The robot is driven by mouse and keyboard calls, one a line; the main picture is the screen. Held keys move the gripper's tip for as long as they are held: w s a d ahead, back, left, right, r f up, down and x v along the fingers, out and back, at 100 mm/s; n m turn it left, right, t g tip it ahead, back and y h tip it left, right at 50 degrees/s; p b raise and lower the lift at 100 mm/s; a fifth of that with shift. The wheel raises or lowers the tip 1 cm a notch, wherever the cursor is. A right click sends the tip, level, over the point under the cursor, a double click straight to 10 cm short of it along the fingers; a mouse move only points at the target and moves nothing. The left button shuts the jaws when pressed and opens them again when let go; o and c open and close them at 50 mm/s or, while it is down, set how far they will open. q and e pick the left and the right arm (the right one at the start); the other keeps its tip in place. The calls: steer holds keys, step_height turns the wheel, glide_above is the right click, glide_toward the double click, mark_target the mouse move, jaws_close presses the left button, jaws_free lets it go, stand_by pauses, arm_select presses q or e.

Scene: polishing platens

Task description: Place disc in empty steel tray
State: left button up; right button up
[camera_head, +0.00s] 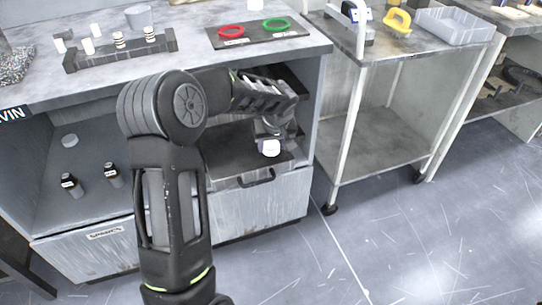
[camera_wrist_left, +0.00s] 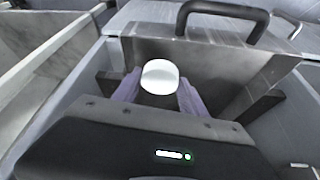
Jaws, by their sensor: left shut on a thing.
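My left gripper (camera_head: 268,137) is low in front of the bench, over the open drawer (camera_head: 232,188). In the left wrist view its two fingers (camera_wrist_left: 160,95) are shut on a small round thing with a white top (camera_wrist_left: 160,74) and a dark lower part. The white end of this held thing also shows in the head view (camera_head: 270,148). I cannot tell whether it is the disc. A grey, empty-looking tray (camera_head: 455,27) sits on the cart at the upper right. My right gripper is not in view.
The wheeled cart (camera_head: 398,45) stands right of the bench.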

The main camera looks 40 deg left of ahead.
mark_target(272, 155)
arm_select(q)
steer(key=shift+f+b, duration=0.55)
steer(key=shift+f, duration=1.95)
steer(key=shift+f+b, duration=0.2)
steer(key=shift+b, duration=0.1)
steer(key=o, duration=1.5)
steer(key=shift+r, duration=0.15)
steer(key=shift+r+p, duration=0.2)
steer(key=shift+p, duration=0.25)
steer(key=p+v, duration=0.1)
steer(key=v, duration=1)
steer(key=shift+s+r+p, duration=0.15)
steer(key=shift+r+p, duration=0.2)
